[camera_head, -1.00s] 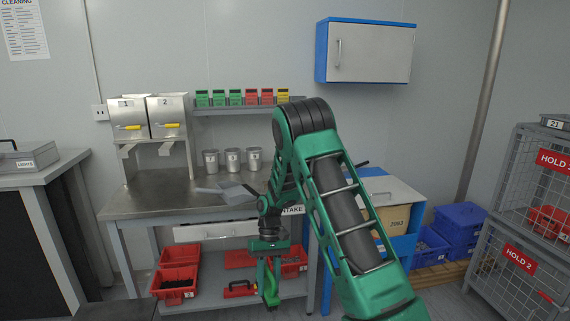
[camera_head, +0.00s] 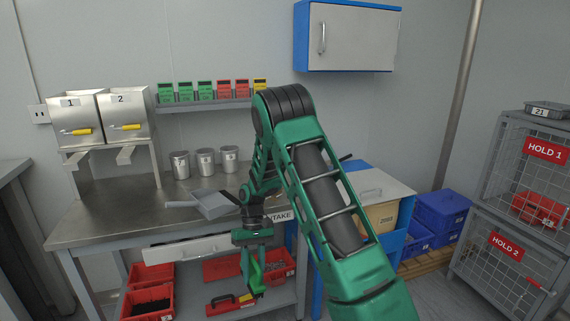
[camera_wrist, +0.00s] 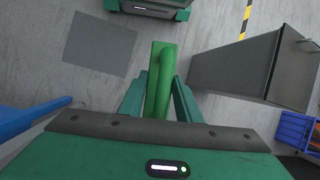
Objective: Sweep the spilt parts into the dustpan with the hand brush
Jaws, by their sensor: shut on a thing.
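My gripper (camera_head: 254,276) hangs in front of the bench, below its top. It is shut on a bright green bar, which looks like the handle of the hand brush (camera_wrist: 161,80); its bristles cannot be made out. In the wrist view it stands upright between my fingers, over grey floor. A grey dustpan (camera_head: 214,205) lies on the steel bench top (camera_head: 110,222), its handle pointing left. It is above and left of my gripper, apart from it. No spilt parts can be made out.
Two hoppers (camera_head: 130,117) and several metal cups (camera_head: 205,163) stand on the bench. Red bins (camera_head: 150,302) and a red thing with a dark handle (camera_head: 230,304) are on the lower shelf. A blue-framed cabinet (camera_head: 388,195) and mesh cages (camera_head: 505,240) stand to the right.

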